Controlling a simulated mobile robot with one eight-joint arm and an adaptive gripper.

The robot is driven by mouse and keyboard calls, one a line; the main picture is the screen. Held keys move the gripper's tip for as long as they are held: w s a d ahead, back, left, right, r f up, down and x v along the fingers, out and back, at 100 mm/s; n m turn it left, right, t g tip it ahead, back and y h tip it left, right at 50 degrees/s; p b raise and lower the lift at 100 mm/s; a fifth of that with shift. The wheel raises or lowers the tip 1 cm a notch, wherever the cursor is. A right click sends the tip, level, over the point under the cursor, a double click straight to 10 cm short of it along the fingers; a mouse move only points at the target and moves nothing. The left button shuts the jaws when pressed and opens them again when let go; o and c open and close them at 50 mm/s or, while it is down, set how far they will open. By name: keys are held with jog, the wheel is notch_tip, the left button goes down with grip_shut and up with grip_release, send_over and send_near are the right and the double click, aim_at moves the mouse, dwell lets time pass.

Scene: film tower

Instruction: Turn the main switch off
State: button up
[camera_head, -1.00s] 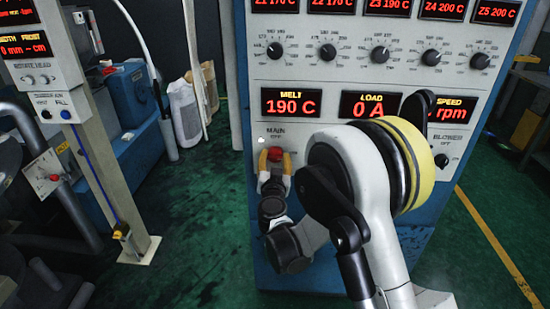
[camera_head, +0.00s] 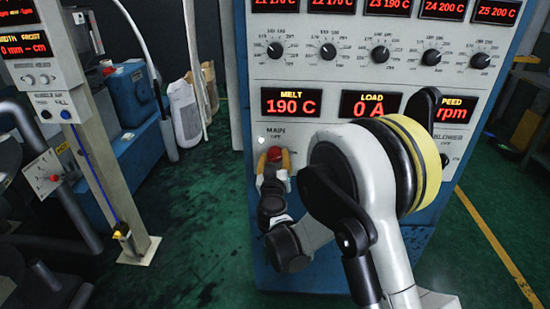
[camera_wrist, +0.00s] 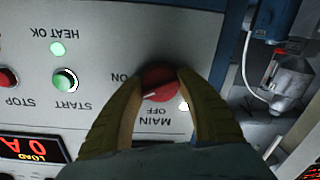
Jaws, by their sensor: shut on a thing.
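The main switch is a red round knob (camera_wrist: 160,82) on the grey panel, with ON and OFF printed beside it; the wrist view shows the labels upside down. Its white pointer line seems to lie between ON and OFF. In the head view the red knob (camera_head: 274,154) sits below the MAIN label. My gripper (camera_wrist: 157,84) is shut on the knob, one tan finger on each side. In the head view my gripper (camera_head: 273,162) is at the lower left of the panel, partly hidden by its own wrist.
The blue and grey control cabinet (camera_head: 262,215) carries dials, red displays and a BLOWER knob (camera_head: 444,159). In the wrist view a green START button (camera_wrist: 66,80) and a red STOP button (camera_wrist: 8,78) lie left of the knob. Green floor is open left of the cabinet.

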jog(key=n, duration=1.2)
jog(key=shift+h, duration=0.3)
dwell(0.4)
jog(key=o, duration=1.2)
jog(key=s, duration=1.2)
jog(key=shift+a+r, duration=0.2)
jog(key=shift+r, duration=0.1)
